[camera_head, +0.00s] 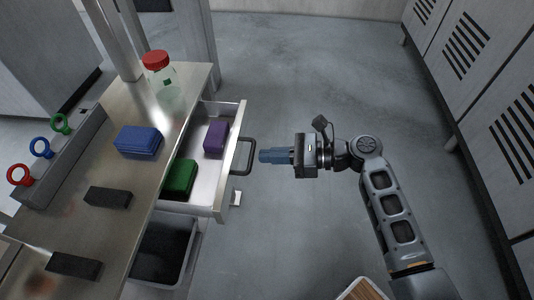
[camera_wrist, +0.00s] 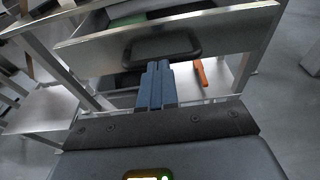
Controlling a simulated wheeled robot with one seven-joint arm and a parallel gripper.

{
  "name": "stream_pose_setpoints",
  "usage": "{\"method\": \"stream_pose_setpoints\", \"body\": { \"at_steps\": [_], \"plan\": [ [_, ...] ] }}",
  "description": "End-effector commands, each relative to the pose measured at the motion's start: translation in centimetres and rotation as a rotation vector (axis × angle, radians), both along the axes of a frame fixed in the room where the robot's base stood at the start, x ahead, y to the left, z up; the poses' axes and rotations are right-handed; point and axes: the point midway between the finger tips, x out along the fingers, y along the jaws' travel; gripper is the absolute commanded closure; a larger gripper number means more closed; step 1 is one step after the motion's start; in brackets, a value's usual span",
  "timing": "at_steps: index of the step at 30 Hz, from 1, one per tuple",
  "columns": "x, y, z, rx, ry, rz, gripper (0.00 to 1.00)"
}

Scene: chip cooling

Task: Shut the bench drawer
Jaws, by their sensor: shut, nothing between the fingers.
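The bench drawer (camera_head: 226,203) is pulled out from the metal bench (camera_head: 105,230), with a purple block (camera_head: 215,137) and a green block (camera_head: 179,179) inside. Its dark handle (camera_head: 246,156) is on the front face. My gripper (camera_head: 262,156) is shut and empty, just right of the handle in the head view and pointing at the drawer front. In the wrist view the blue fingers (camera_wrist: 157,72) reach up toward the handle (camera_wrist: 163,47). I cannot tell whether they touch it.
A blue block (camera_head: 138,142), a red-capped bottle (camera_head: 160,75), dark blocks (camera_head: 108,197) and a rack with coloured rings (camera_head: 60,150) are on the bench. A dark bin (camera_head: 190,245) is below. An orange object (camera_wrist: 201,72) lies under the drawer.

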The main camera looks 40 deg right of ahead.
Motion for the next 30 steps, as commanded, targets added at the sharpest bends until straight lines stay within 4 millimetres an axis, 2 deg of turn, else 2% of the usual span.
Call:
{"method": "stream_pose_setpoints", "body": {
  "at_steps": [4, 17, 20, 30],
  "plan": [
    [0.7, 0.7, -0.2, -0.001, -0.001, 0.0, 1.0],
    [1.0, 1.0, -0.1, -0.001, -0.001, 0.001, 1.0],
    [2.1, 2.1, 0.1, 0.0, -0.001, 0.003, 1.0],
    [8.9, 8.8, 0.0, 0.0, -0.002, 0.004, 1.0]
  ]
}}
